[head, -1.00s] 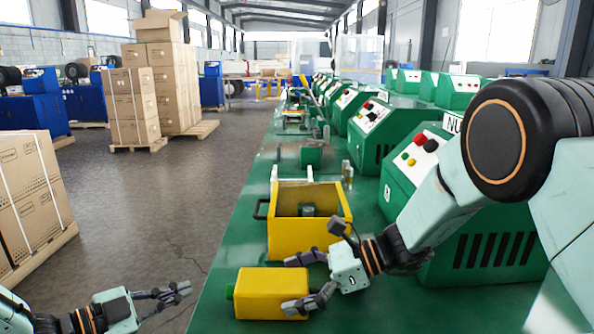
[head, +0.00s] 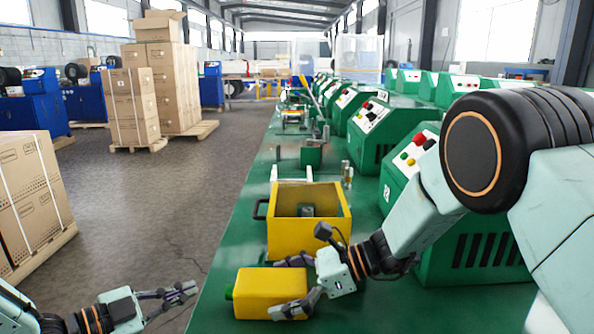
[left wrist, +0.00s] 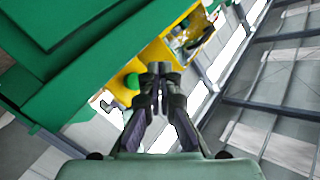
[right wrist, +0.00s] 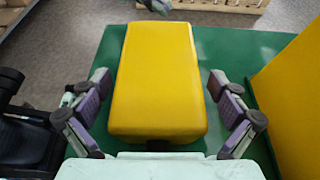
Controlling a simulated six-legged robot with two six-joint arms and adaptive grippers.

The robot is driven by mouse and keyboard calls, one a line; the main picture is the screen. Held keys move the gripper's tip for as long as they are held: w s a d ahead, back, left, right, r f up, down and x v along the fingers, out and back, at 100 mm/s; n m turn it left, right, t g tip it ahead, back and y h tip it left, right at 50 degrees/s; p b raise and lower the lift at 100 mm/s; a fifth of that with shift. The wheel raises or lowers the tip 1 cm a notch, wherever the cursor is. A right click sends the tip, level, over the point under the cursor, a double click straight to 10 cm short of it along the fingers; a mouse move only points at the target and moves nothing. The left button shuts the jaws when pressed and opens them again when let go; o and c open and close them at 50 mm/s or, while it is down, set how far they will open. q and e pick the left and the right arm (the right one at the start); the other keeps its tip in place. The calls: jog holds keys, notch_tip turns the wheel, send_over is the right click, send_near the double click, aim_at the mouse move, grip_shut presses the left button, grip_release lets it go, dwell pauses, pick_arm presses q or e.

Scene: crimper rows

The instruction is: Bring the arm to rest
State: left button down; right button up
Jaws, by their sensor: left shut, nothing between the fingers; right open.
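My right gripper (head: 277,288) is open over the green bench, its fingers on either side of a yellow block-like container (head: 258,292) with a green cap at its left end. In the right wrist view the yellow container (right wrist: 160,85) lies between the spread fingers (right wrist: 159,77), with gaps visible at both sides. My left gripper (head: 192,292) is off the bench's left edge, above the floor. The left wrist view shows its fingers (left wrist: 159,68) shut together and empty.
A yellow open bin (head: 292,248) with a dark side handle stands just behind the container, with small parts inside. Green machines (head: 402,178) line the bench's right side. Stacked cartons (head: 28,195) stand on the floor at left. The floor between them and the bench is clear.

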pick_arm(q)
jog(key=shift+a, duration=2.25)
jog(key=s+d+f+n+g+y, duration=0.3)
jog(key=s+f+n, duration=0.25)
jog(key=f, duration=0.35)
jog(key=s+d+f+n+g+y, duration=0.25)
jog(key=s+f+n, duration=0.3)
jog(key=f, duration=0.35)
jog(key=s+a+f+n+g+y, duration=0.1)
jog(key=s+f+n+g+y, duration=0.1)
jog(key=s, duration=0.9)
jog(key=s+a+f+n+g+y, duration=0.1)
jog(key=s+f+n+g+y, duration=0.2)
jog(key=s, duration=0.9)
jog(key=shift+s+a+f+n+g+y, duration=0.25)
jog(key=shift+f+g+y, duration=0.3)
jog(key=shift+f, duration=0.45)
jog(key=shift+w, duration=0.1)
